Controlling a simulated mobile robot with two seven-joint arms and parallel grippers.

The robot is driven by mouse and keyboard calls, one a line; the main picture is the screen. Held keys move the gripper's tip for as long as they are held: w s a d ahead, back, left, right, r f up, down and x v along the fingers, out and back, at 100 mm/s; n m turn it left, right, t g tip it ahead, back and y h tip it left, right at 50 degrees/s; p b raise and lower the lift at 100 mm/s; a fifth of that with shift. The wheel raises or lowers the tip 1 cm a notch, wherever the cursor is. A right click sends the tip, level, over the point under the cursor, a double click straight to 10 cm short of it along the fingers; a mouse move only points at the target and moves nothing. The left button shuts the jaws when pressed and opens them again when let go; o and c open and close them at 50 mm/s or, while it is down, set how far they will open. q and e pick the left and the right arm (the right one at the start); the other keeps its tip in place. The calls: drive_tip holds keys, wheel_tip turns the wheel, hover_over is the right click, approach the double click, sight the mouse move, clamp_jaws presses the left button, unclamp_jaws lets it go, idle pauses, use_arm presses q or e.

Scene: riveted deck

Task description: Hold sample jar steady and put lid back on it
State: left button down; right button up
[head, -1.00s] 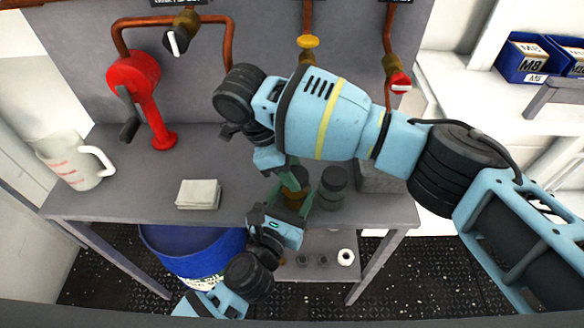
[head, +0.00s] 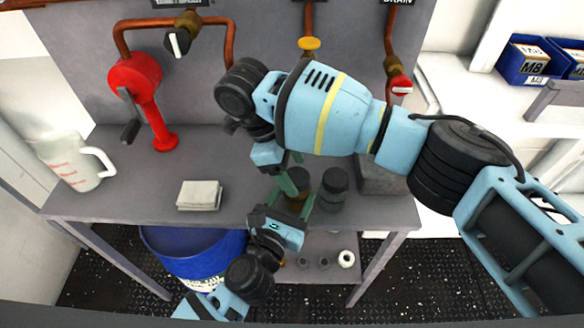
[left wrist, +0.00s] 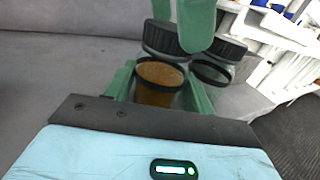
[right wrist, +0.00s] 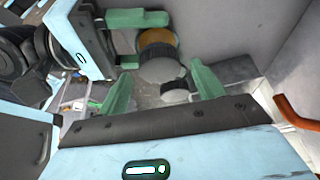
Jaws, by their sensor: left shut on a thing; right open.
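The sample jar (head: 294,201), clear with amber contents, stands on the grey bench top (head: 120,195). My left gripper (head: 294,205) is shut around its body, and the amber shows between the fingers in the left wrist view (left wrist: 156,90). A second, black-lidded jar (head: 334,186) stands just right of the held one.
A grey block (head: 382,180) stands right of the jars. A pale stack (head: 200,195), a measuring jug (head: 75,162) and a red hand pump (head: 140,90) are to the left. Copper pipes and valves line the back. The bench's front left is mostly clear.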

drive_tip(key=shift+r, duration=2)
